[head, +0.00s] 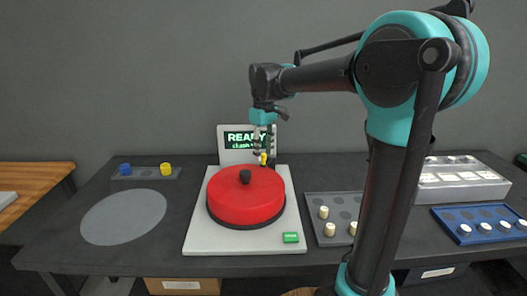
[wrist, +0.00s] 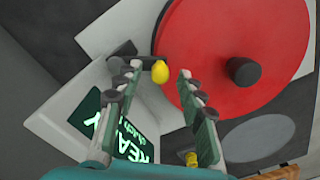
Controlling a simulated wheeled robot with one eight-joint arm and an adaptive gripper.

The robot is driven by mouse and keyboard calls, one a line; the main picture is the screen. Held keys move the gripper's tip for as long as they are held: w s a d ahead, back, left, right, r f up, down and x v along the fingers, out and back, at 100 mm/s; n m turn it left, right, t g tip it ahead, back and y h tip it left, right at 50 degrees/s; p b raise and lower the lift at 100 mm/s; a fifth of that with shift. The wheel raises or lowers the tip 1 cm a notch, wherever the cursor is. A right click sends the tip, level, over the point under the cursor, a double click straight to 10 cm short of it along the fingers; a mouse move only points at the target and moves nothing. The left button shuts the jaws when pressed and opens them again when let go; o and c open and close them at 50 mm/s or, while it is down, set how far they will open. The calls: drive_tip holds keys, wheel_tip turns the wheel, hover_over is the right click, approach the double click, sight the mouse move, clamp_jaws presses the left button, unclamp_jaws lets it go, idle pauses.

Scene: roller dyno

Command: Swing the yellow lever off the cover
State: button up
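A red round cover (head: 240,195) with a black knob (head: 244,176) sits on a white base plate (head: 200,236). The yellow lever (head: 263,158) shows at the cover's back edge, near a small display reading READY. In the wrist view the lever's yellow tip (wrist: 241,71) lies over the edge of the red cover (wrist: 215,35). My gripper (head: 263,142) is above the back of the cover. In the wrist view my gripper (wrist: 160,68) is open, its fingers apart, with the red cover's edge beyond the gap. The yellow tip lies ahead of the fingers; contact cannot be told.
The display (head: 235,145) stands right behind the cover. A green button (head: 291,238) is on the plate's front right. A grey tray (head: 318,228) with pale pegs is to the right, and a flat grey disc (head: 123,217) to the left.

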drive_tip(key=shift+f, duration=0.15)
drive_tip(key=shift+c, duration=0.2)
clamp_jaws()
